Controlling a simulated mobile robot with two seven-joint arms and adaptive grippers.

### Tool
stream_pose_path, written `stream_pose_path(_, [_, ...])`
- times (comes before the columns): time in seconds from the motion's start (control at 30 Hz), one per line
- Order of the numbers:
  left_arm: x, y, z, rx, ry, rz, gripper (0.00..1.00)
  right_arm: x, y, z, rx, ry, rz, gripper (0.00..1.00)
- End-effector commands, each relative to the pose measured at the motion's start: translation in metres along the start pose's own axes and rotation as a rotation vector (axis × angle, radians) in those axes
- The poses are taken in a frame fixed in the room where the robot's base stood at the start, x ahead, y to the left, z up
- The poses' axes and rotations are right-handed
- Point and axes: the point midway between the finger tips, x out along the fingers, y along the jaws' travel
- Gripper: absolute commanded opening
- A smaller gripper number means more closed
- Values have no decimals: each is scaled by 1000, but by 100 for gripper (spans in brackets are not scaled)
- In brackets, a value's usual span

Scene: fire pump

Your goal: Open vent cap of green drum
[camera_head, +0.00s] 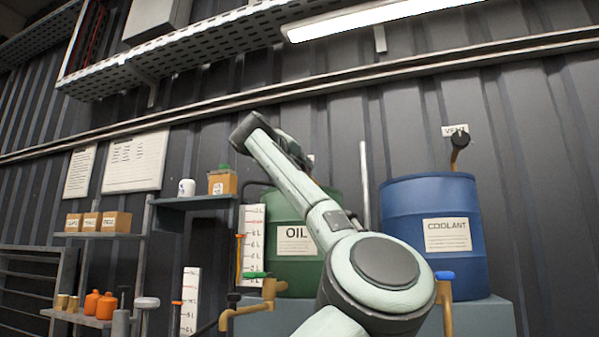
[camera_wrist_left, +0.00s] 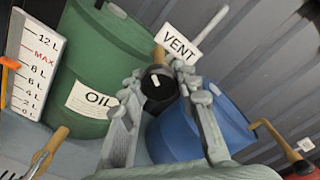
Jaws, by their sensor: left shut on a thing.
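The green drum labelled OIL (camera_head: 290,268) stands behind my arm in the head view, partly hidden by it. In the left wrist view the green drum (camera_wrist_left: 110,50) is at the left. A black round vent cap (camera_wrist_left: 158,88) on a brown pipe sits beside a VENT sign (camera_wrist_left: 178,43). My left gripper (camera_wrist_left: 162,82) has its fingers on either side of this cap and is shut on it. In the head view my arm hides this cap and the fingers. My right gripper is in neither view.
The blue COOLANT drum (camera_head: 432,215) stands right of my arm, with its own black vent cap (camera_head: 460,139) above. Brown taps with a green handle (camera_head: 257,275) and a blue handle (camera_head: 445,276) stick out in front. Shelves (camera_head: 98,235) with boxes are at the left.

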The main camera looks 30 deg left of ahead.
Motion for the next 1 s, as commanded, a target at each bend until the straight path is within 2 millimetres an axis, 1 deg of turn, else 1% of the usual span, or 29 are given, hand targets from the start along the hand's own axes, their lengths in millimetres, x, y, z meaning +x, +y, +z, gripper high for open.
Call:
stream_pose_path(0.27, [-1,-1,1,-265,-1,-1,2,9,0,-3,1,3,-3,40])
stream_pose_path(0.7, [0,-2,2,-679,0,0,2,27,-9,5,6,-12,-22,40])
stream_pose_path(1.0, [0,-2,2,-907,-1,2,2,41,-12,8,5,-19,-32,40])
